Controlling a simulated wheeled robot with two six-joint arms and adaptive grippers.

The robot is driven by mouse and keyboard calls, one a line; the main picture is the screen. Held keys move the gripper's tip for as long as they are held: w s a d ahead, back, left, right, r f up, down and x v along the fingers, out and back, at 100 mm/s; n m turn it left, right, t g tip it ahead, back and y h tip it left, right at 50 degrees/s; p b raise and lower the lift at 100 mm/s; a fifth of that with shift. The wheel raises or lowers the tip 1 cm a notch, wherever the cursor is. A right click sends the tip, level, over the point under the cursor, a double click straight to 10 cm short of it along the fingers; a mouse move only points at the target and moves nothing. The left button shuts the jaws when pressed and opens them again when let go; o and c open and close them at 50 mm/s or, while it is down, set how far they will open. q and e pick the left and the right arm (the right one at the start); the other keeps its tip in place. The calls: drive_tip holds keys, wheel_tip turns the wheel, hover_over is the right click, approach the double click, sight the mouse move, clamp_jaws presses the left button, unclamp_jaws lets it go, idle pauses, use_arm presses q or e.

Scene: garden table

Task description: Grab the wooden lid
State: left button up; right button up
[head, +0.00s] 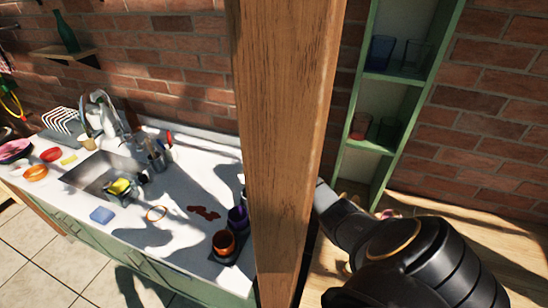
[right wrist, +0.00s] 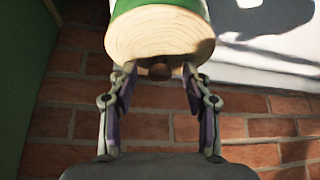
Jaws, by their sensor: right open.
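In the right wrist view, the round pale wooden lid (right wrist: 160,40) sits on a green container (right wrist: 160,6) at the top of the picture. A small brown knob (right wrist: 159,72) stands out from the lid's face. My right gripper (right wrist: 159,72) is open. Its two fingertips are on either side of the knob, close to the lid's face, with visible gaps to the knob. I cannot tell whether the fingertips touch the lid. In the head view, my right arm comes in from the right, and the lid and right gripper cannot be made out. My left gripper is not in view.
A thick wooden post (head: 278,150) blocks the middle of the head view. A green shelf (head: 376,150) with glasses stands behind it at the brick wall. A white counter (head: 180,235) with sink and crockery lies left, with an orange cup (head: 223,243) near the post.

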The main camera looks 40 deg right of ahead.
drive_tip(key=c, duration=0.5)
clamp_jaws()
drive_tip(key=shift+r+b, duration=0.45)
drive_tip(key=r+b, duration=0.1)
drive_tip(key=r, duration=0.1)
drive_tip(key=shift+s+r+b, duration=0.2)
drive_tip(key=shift+r+b, duration=0.15)
drive_tip(key=s+a+r+b, duration=0.2)
drive_tip(key=s+r, duration=0.2)
drive_tip(key=s, duration=0.2)
drive_tip(key=s+a+r+b, duration=0.3)
drive_tip(key=s+r, duration=0.2)
drive_tip(key=s, duration=0.1)
drive_tip(key=shift+s+a+r+b, duration=0.25)
drive_tip(key=shift+s+a+b, duration=0.05)
drive_tip(key=shift+b, duration=0.05)
